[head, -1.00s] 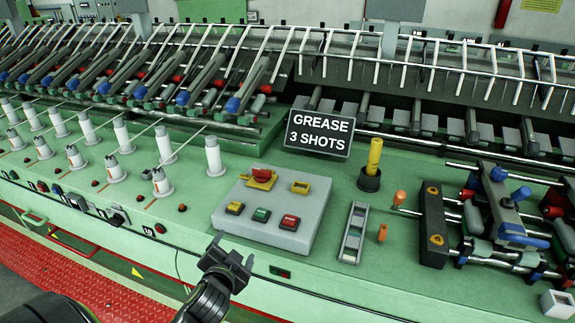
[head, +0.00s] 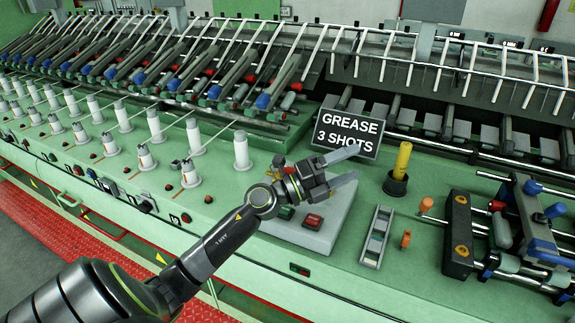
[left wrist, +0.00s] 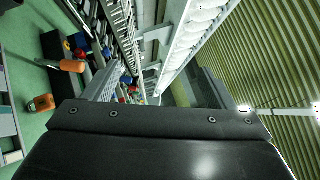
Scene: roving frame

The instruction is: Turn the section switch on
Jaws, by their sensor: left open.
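No label in view names the section switch, so I cannot tell which control it is. A grey control box (head: 322,238) stands on the green machine top, with a green button (head: 286,212) and a red button (head: 313,222) showing. My left arm and gripper hide part of the box and some of its other controls. My left gripper (head: 350,166) is open and empty above the box, its fingers pointing right. In the left wrist view its fingers (left wrist: 152,88) stand wide apart with nothing between them. A small orange piece (head: 406,239) stands right of the box. My right gripper is not in view.
A sign reading "GREASE 3 SHOTS" (head: 348,133) stands just behind my gripper. A yellow cylinder (head: 402,160) stands in a black cup to the right. A metal channel piece (head: 376,237) lies right of the box. White bobbins (head: 241,150) line the left.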

